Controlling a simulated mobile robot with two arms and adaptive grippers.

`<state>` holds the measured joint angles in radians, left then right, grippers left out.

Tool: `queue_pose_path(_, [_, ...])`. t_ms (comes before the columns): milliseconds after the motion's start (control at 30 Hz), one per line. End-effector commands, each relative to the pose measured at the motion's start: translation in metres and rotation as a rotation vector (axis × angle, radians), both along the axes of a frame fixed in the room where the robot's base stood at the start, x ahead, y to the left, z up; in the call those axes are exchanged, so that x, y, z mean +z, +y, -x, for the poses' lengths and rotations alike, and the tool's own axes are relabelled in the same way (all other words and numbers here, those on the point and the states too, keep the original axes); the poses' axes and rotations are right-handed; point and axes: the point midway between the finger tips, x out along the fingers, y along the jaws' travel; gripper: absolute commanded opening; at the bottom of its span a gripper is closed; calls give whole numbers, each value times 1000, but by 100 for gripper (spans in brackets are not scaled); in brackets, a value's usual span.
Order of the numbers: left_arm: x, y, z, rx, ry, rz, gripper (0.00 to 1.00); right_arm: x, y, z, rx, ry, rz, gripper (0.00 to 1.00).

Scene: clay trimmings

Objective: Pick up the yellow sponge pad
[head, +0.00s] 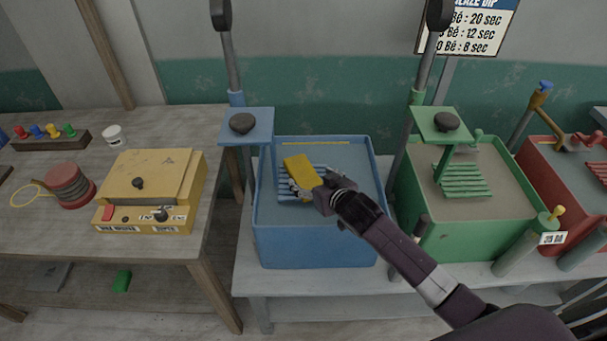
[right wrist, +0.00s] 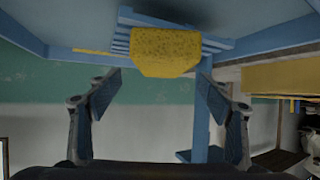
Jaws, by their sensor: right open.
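The yellow sponge pad (head: 303,170) lies on the slatted blue rack (head: 285,190) inside the blue tub (head: 315,247). In the right wrist view the sponge pad (right wrist: 165,52) appears at the top centre, in front of the blue slats (right wrist: 215,42). My right gripper (head: 318,187) reaches over the tub from the lower right, close to the sponge pad. In its wrist view the right gripper (right wrist: 158,88) is open, its two fingers wide apart with nothing between them; the sponge pad lies beyond the fingertips. My left gripper is not in view.
A blue post with a plate (head: 248,128) stands at the tub's left. A green tub (head: 460,225) and a red tub (head: 560,185) stand to the right. A wooden table (head: 50,230) at left holds a yellow box (head: 150,180) and a red spool (head: 68,187).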

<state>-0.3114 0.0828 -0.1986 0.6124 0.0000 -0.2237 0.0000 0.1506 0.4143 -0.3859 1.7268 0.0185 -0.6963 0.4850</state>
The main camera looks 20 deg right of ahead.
Motion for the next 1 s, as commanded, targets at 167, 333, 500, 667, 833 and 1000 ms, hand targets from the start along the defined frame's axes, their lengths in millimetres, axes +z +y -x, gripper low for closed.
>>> queue_pose_path(167, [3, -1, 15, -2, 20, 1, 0, -3, 2, -8, 0, -1, 0, 73])
queue_pose_path(333, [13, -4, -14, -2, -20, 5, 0, -12, 5, -23, -1, 0, 0, 73])
queue_pose_path(500, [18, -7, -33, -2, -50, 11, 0, -22, 8, -38, 0, 0, -1, 73])
queue_pose_path(667, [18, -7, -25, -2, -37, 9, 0, -27, 9, -45, 0, 0, 1, 73])
queue_pose_path(833, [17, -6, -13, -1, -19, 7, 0, -28, 9, -46, 1, 0, 0, 73])
queue_pose_path(1000, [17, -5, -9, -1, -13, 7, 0, -28, 9, -46, 1, 0, 0, 65])
